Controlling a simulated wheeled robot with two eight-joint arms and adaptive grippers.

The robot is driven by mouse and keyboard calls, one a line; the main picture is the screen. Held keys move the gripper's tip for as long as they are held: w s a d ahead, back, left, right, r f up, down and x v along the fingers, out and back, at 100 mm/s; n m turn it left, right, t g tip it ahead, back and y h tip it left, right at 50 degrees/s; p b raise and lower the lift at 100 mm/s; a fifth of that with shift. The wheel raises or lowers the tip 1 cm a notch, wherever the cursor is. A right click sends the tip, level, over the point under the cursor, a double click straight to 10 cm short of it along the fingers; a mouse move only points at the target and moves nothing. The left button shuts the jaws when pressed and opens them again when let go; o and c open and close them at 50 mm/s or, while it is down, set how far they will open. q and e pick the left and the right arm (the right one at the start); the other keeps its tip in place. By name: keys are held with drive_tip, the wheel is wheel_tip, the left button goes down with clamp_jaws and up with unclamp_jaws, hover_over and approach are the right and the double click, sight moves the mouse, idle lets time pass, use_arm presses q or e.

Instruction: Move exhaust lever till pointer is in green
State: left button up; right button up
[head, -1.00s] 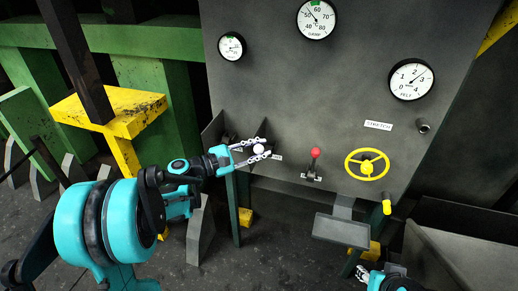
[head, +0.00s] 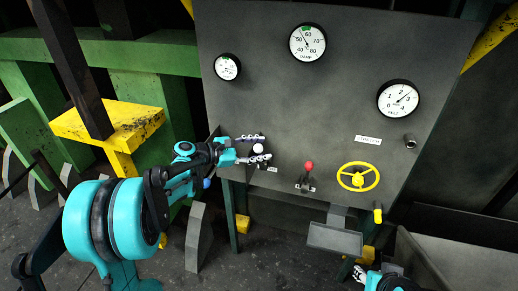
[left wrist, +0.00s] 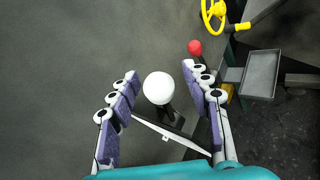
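A white ball-knobbed lever (head: 257,149) stands at the left end of the grey panel. I cannot read its label. My left gripper (head: 254,150) is around the knob, one finger above and one below. In the left wrist view, the white knob (left wrist: 159,88) sits between the spread fingers (left wrist: 165,93), with gaps on both sides. A small white gauge (head: 228,66) is above; its pointer is too small to read. The larger DAMP gauge (head: 307,43) has a green mark at the top, its pointer up and left. My right gripper (head: 385,279) shows partly at the bottom edge.
A red-knobbed lever (head: 308,166) and a yellow handwheel (head: 358,176) are to the right on the panel. The FELT gauge (head: 398,98) is at upper right. A grey tray (head: 335,239) juts out below. A yellow-topped post (head: 110,125) stands left.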

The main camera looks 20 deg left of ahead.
use_arm(q)
drive_tip(key=v, duration=1.2)
idle(0.3)
drive_tip(key=s+d+f+m+g+y+b, duration=0.1)
drive_tip(key=s+d+f+m+g+y, duration=0.15)
drive_tip(key=s+d+m, duration=0.2)
drive_tip(key=s+d+f+m+g+y, duration=0.1)
drive_tip(key=s+d+f+m+y, duration=0.15)
drive_tip(key=s+d, duration=0.3)
drive_tip(key=s+f+m+y+b, duration=0.1)
drive_tip(key=s+f+m+y, duration=0.5)
drive_tip(key=s+m, duration=0.6)
drive_tip(key=shift+s+a+f+m+t, duration=0.35)
drive_tip(key=shift+a+f+m, duration=0.15)
drive_tip(key=shift+f+m, duration=0.55)
